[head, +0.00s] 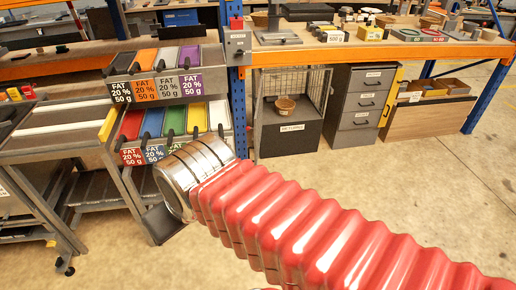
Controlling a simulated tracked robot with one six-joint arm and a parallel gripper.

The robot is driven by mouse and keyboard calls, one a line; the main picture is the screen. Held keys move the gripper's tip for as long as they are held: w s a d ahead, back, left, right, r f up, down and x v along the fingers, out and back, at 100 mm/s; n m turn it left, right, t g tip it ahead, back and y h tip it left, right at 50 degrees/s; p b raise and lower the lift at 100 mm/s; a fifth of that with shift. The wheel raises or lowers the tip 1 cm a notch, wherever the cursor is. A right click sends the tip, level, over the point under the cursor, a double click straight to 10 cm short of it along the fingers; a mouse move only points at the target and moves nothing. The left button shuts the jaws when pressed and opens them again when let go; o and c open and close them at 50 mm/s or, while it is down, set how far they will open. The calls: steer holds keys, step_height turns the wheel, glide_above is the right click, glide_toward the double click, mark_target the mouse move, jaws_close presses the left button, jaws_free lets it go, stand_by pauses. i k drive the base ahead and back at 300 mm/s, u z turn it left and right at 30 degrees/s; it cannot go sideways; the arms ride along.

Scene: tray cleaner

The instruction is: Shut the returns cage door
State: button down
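The returns cage (292,138) stands on the floor under the orange-edged bench. It has a dark grey lower front with a small white label, too small to read surely, and wire mesh above. A round brown item (285,104) sits inside. A mesh panel (319,88) at its right side looks turned outward and may be the door; I cannot tell its exact angle. My arm, in red bellows, crosses from the lower right to a silver wrist ring left of and nearer than the cage. No gripper fingers are clearly visible beyond the ring.
A grey drawer cabinet (358,105) stands right of the cage, with a yellow strip on its right edge. A blue post (238,110) is at the cage's left. Coloured bins (172,118) and a trolley (60,150) fill the left. Floor in front and right is clear.

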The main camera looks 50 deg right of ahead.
mark_target(255, 123)
steer(key=z, duration=0.65)
steer(key=i, duration=1)
